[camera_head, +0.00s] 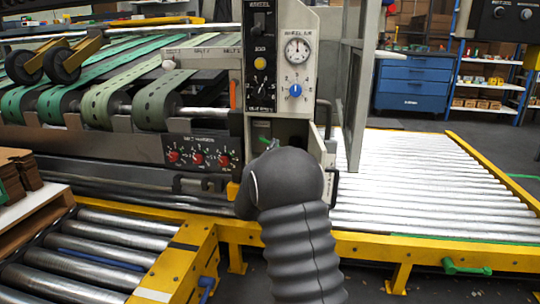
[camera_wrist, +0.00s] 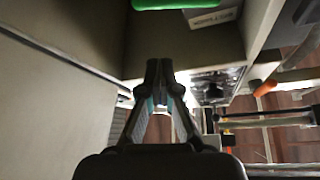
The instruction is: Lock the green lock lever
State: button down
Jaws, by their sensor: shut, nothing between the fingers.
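A green lever (camera_head: 265,141) shows in the open compartment (camera_head: 293,129) of the grey control column, just beyond my arm in the head view. A green bar, likely this lever, crosses the top edge of the wrist view (camera_wrist: 187,4), only partly in frame. My gripper (camera_wrist: 160,66) is shut and empty in the wrist view, with its fingertips together below the green bar and apart from it in the picture. In the head view my dark arm covers the gripper and the lower part of the compartment.
Grey compartment walls (camera_wrist: 60,90) stand close on the left in the wrist view. An orange-tipped part (camera_wrist: 264,88) is at right. Another green lever (camera_head: 466,268) is on the yellow conveyor frame. Red knobs (camera_head: 198,157) sit left of the column.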

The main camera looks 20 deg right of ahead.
aim_at(269, 142)
jog(key=shift+w+d+f, duration=0.25)
jog(key=shift+w+d, duration=0.1)
jog(key=shift+w, duration=0.35)
jog(key=shift+w+d+f, duration=0.25)
jog(key=shift+w+d, duration=0.15)
jog(key=shift+w, duration=0.3)
jog(key=shift+w+d+f, duration=0.25)
jog(key=shift+w+d, duration=0.1)
jog(key=shift+w, duration=0.35)
jog(key=shift+w+d+f+m, duration=0.1)
jog(key=shift+d+f+m, duration=0.05)
jog(key=shift+m, duration=0.15)
